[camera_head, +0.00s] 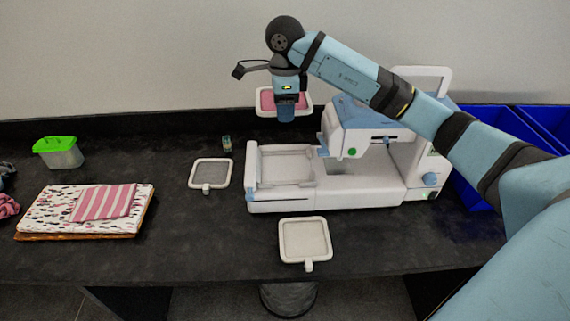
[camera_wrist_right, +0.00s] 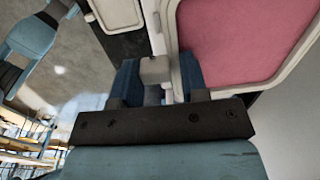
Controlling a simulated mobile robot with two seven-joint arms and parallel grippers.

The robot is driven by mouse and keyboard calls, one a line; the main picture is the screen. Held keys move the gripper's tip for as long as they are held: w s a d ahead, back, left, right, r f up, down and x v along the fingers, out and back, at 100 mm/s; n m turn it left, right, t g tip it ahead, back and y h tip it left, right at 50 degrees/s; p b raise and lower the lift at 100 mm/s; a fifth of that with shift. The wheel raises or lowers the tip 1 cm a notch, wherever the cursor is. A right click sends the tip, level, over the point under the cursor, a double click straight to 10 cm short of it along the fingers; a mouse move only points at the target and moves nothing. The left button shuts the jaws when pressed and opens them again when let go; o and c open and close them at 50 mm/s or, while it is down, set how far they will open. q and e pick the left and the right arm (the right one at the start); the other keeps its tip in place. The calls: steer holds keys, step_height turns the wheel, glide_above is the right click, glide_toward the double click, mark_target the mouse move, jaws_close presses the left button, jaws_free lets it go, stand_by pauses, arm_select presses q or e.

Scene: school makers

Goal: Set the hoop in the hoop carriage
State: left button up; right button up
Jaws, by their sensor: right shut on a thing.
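The hoop (camera_head: 266,112) has a white square frame with pink fabric in it. My right gripper (camera_head: 286,113) is shut on this hoop and holds it up behind the machine's left part, near the wall. In the right wrist view, the hoop's frame (camera_wrist_right: 173,40) and pink fabric lie to the right, and its small tab sits between the fingers of my right gripper (camera_wrist_right: 158,78). The hoop carriage (camera_head: 252,172) is the white part at the left of the blue and white embroidery machine (camera_head: 366,185). The hoop is apart from it. My left gripper is not in view.
One hoop (camera_head: 210,187) lies left of the machine and another (camera_head: 305,263) in front, both with greyish insides. Folded cloths (camera_head: 85,224) and a green-lidded box (camera_head: 58,152) are at the left. A small item (camera_head: 227,144) stands behind. Blue bins (camera_head: 475,191) are at the right.

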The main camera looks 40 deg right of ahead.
steer(key=shift+d+f, duration=0.1)
steer(key=shift+f, duration=0.3)
step_height(320, 180, down, 14)
steer(key=shift+f+p, duration=0.25)
steer(key=shift+p, duration=0.2)
step_height(320, 180, down, 4)
steer(key=shift+f, duration=0.2)
steer(key=shift+f, duration=0.2)
steer(key=o, duration=0.9)
steer(key=shift+o, duration=0.2)
